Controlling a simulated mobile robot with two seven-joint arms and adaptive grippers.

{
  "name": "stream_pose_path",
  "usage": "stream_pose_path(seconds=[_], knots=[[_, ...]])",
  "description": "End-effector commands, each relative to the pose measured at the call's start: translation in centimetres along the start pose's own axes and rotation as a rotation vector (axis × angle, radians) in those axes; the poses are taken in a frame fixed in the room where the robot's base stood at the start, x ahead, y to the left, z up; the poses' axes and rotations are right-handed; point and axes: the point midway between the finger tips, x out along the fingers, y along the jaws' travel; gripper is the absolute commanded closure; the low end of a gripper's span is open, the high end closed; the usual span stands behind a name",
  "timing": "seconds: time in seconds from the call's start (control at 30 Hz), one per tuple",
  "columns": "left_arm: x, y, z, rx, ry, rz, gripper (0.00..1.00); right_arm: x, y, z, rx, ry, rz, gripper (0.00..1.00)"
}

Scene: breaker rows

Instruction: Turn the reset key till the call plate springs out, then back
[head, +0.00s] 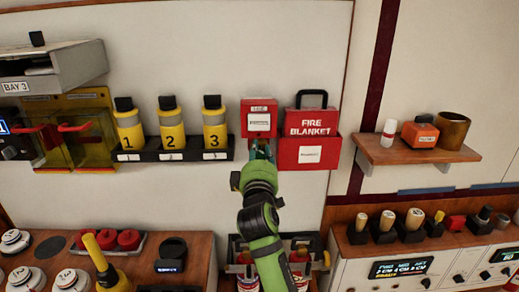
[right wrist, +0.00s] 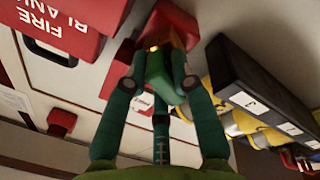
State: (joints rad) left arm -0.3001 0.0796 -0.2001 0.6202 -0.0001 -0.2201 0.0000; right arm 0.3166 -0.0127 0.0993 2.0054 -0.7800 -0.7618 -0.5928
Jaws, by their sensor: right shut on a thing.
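The red call point box (head: 259,116), with a white label on its front, is mounted on the white wall; its red body also shows in the right wrist view (right wrist: 178,27). My right gripper (head: 260,152) is at the box's underside, and its green fingers (right wrist: 165,78) are closed together there. A small brass-coloured bit (right wrist: 153,48) shows at the fingertips, which I take for the reset key; the rest of it is hidden by the fingers. I cannot tell the key's angle or whether the call plate is out. My left gripper is not in view.
A red fire blanket holder (head: 315,151) is close on the right of the box. A black rack (head: 190,155) with three yellow numbered canisters is close on the left. A wooden shelf (head: 400,155) is further right. Consoles stand below.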

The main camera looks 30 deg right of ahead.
Motion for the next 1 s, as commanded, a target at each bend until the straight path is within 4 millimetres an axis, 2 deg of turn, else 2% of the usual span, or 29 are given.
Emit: stream_pose_path(seconds=[1.0], knots=[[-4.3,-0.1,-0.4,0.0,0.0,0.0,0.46,0.1,0.4,0.1,-0.372,0.045,0.003,1.0]])
